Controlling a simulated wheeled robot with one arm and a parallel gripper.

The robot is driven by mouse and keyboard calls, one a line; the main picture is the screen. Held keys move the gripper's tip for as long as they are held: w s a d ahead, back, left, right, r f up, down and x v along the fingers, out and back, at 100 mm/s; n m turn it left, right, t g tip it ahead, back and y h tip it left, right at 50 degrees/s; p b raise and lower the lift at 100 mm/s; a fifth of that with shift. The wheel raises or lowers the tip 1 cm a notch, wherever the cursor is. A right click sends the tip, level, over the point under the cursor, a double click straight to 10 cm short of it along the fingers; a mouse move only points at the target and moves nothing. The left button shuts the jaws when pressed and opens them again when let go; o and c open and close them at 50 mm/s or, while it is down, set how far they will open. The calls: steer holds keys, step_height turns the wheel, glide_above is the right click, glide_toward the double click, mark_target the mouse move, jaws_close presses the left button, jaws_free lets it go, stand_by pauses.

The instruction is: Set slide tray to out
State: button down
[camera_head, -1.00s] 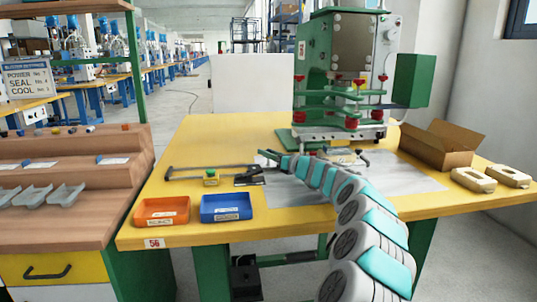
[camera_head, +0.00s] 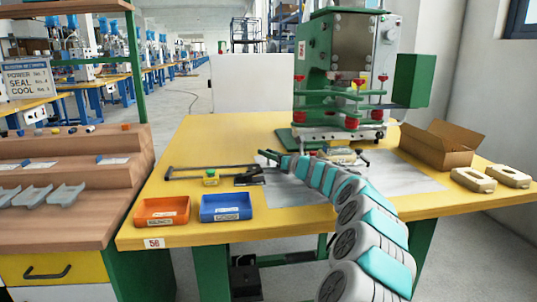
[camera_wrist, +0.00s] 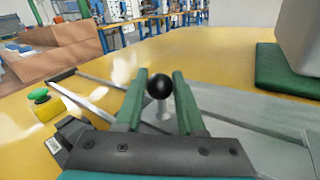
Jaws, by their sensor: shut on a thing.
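My gripper (camera_wrist: 160,78) has its two green fingers either side of a black ball knob (camera_wrist: 158,87) on a short pale post in the wrist view. The fingers are shut on this knob. In the head view my gripper (camera_head: 266,155) is small, at the far end of my arm, left of the press (camera_head: 343,75). The slide tray (camera_head: 342,154) seems to be the small fixture with a cream part below the press head. My arm hides part of the table around it, and how the knob joins the tray is not clear.
An orange bin (camera_head: 161,211) and a blue bin (camera_head: 226,207) stand at the table's front left. A green button on a yellow box (camera_head: 211,177) is behind them. A cardboard box (camera_head: 440,145) and two cream parts (camera_head: 473,180) are at the right.

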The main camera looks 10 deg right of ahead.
steer(key=shift+a, duration=0.1)
steer(key=a+b, duration=0.1)
steer(key=a, duration=0.3)
steer(key=shift+a, duration=0.1)
steer(key=c, duration=0.5)
jaws_free()
steer(key=shift+s, duration=0.1)
steer(key=shift+b+v, duration=0.35)
steer(key=shift+v, duration=3.5)
steer(key=shift+c, duration=0.3)
